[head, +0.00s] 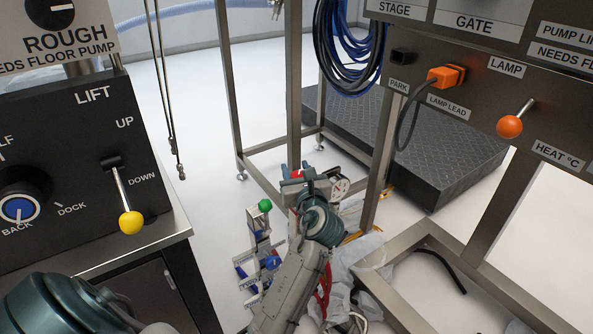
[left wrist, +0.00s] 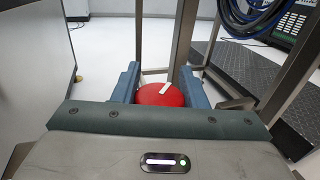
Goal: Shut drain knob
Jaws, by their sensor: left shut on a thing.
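A round red knob with a white bar mark sits between the fingers of my left gripper in the left wrist view (left wrist: 160,97). I take it for the drain knob; no label on it is readable. In the head view only a little of the red knob (head: 296,172) shows past the gripper. My left gripper (head: 296,184) is low in the middle of the head view, its two blue-grey fingers (left wrist: 162,84) shut on the knob's sides. The white bar lies nearly crosswise, slightly tilted. My right gripper is not in view.
A dial gauge (head: 340,187) is close right of the gripper. A green-ball handle (head: 265,205) and a blue ball (head: 272,262) are to its left. Steel frame posts (head: 293,90) stand behind. A yellow-ball lift lever (head: 131,222) and an orange-ball lever (head: 510,127) are on panels.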

